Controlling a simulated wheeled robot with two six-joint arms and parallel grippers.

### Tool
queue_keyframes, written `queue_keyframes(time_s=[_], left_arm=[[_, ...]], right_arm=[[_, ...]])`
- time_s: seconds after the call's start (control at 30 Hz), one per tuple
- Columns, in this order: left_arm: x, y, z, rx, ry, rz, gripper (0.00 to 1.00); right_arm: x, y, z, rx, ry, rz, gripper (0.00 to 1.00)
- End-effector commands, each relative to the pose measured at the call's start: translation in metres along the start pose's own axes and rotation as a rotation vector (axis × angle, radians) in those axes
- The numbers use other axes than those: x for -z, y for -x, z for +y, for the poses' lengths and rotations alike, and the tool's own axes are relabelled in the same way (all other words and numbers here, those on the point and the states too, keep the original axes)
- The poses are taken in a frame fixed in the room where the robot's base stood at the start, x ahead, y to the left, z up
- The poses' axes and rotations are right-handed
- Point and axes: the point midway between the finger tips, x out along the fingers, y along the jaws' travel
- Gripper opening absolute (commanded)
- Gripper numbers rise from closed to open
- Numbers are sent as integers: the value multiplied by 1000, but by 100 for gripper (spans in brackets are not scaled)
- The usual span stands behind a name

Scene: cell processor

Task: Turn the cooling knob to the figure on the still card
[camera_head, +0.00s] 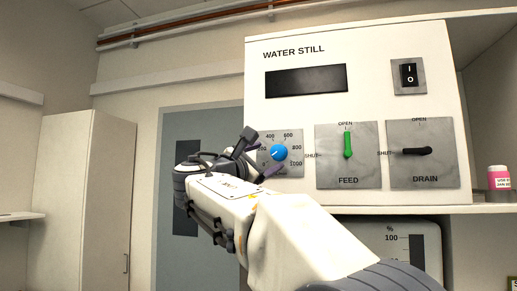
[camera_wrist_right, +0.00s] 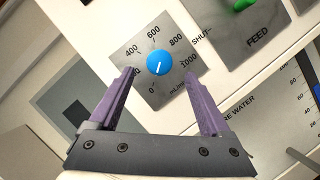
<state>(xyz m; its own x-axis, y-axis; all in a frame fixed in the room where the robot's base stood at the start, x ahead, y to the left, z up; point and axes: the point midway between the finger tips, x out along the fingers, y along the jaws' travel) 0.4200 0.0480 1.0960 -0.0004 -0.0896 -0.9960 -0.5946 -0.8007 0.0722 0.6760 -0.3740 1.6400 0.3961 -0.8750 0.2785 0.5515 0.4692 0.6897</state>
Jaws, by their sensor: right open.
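The cooling knob (camera_head: 279,153) is blue with a white pointer, on a grey dial plate with figures up to 1000, low on the left of the white water still (camera_head: 384,95). In the right wrist view the knob (camera_wrist_right: 160,63) shows whole, its pointer toward the 0. My right gripper (camera_head: 260,154) is open and empty. Its purple fingers are spread in front of the dial, one to each side of the knob, apart from it; they also show in the wrist view (camera_wrist_right: 160,74). I cannot make out a still card. My left gripper is out of view.
Right of the dial are the green FEED lever (camera_head: 348,143), pointing up to OPEN, and the black DRAIN lever (camera_head: 412,151), pointing left to SHUT. A power switch (camera_head: 408,75) and dark display (camera_head: 306,81) sit above. A pink-labelled jar (camera_head: 498,178) stands on the right shelf.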

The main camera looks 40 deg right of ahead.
Motion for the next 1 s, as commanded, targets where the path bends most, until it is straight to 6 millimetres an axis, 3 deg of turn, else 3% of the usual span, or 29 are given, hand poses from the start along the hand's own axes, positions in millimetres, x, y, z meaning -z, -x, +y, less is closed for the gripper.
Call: queue_keyframes(time_s=[0.1, 0.3, 0.7, 0.73, 0.93, 1.0], left_arm=[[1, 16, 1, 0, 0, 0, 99], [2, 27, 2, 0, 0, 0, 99], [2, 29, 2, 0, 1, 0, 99], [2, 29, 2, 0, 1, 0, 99], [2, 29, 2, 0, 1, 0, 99], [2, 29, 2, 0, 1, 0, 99]], right_arm=[[-3, -25, 2, 4, 3, -2, 82], [-2, -52, 1, 2, 0, 1, 82], [1, -60, 0, 0, -2, 3, 82], [1, -60, 0, 0, -2, 3, 78], [1, -60, 0, 0, -3, 3, 1], [1, -60, 0, 0, -3, 3, 0]])
